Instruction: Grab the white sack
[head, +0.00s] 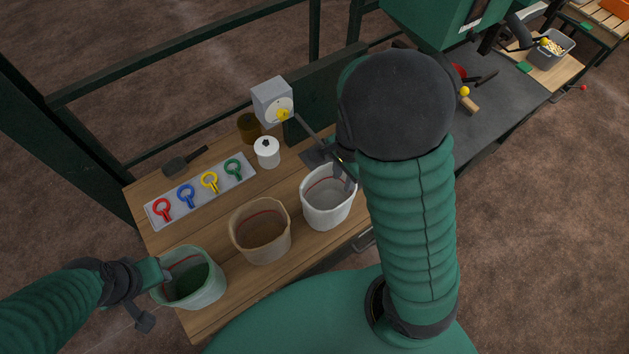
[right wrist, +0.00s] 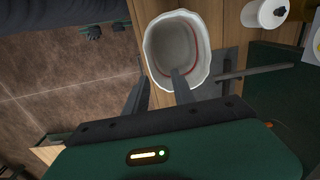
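The white sack (head: 327,208) stands open-topped at the right end of the wooden table, with a red line around its inside. In the right wrist view the white sack (right wrist: 155,50) lies just ahead of my right gripper (right wrist: 158,76). Its two fingers are apart; one reaches over the sack's opening, the other is outside the rim. The near rim lies between them, with no clear grip on it. In the head view my right gripper (head: 346,183) is partly hidden by my arm. My left gripper (head: 163,274) is at the green sack's rim; its fingers are not clear.
A tan sack (head: 261,249) and a green sack (head: 205,291) stand left of the white one. Behind are a tray (head: 220,191) with coloured rings, a white canister (head: 267,153), a brown jar (head: 248,127), a scoop (head: 176,165) and a grey dial box (head: 272,103).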

